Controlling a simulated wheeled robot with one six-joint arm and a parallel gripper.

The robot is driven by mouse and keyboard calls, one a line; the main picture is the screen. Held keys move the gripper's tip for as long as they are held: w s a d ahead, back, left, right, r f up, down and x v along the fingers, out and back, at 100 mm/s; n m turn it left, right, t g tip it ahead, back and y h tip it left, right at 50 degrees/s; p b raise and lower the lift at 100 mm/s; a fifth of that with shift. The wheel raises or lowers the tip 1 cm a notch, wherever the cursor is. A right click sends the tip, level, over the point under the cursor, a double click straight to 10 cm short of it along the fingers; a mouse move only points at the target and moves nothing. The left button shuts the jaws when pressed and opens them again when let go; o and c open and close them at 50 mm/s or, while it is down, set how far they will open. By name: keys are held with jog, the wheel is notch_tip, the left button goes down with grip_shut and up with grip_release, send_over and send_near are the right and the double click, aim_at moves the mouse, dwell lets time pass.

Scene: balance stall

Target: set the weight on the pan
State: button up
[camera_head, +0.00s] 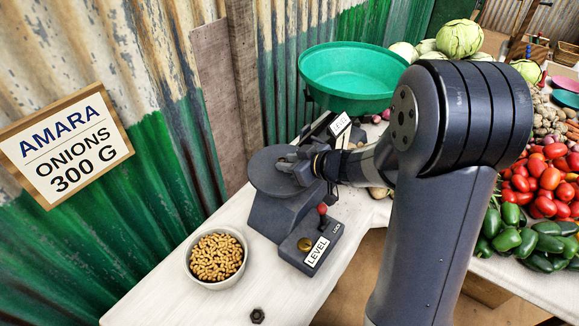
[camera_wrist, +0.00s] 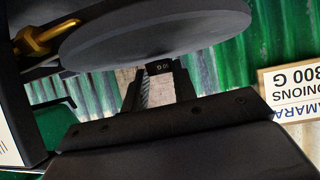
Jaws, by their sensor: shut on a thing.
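The round dark grey pan (camera_head: 268,178) sits on top of the grey balance at the table's left part. It also shows as a large disc at the top of the wrist view (camera_wrist: 165,38). My gripper (camera_head: 290,166) is over the right part of the pan, coming from the right. In the wrist view my gripper (camera_wrist: 158,74) is shut on a small dark weight (camera_wrist: 159,66) with faint pale marks, close to the pan's edge. The weight cannot be made out in the head view. Whether it touches the pan cannot be told.
The balance base (camera_head: 311,243) has a LEVEL label and a red-knobbed lever. A green basin (camera_head: 352,72) stands behind. Vegetables (camera_head: 541,187) fill the right. A corrugated wall with a sign (camera_head: 65,145) bounds the left.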

jog(key=shift+f, duration=0.25)
jog(key=shift+f, duration=0.15)
jog(key=o, duration=1)
jog(key=shift+r, duration=0.2)
jog(key=shift+s+d+r, duration=0.2)
jog(key=shift+d, duration=0.05)
jog(key=p+v, duration=0.2)
jog(key=v, duration=0.9)
jog(key=shift+s+r, duration=0.1)
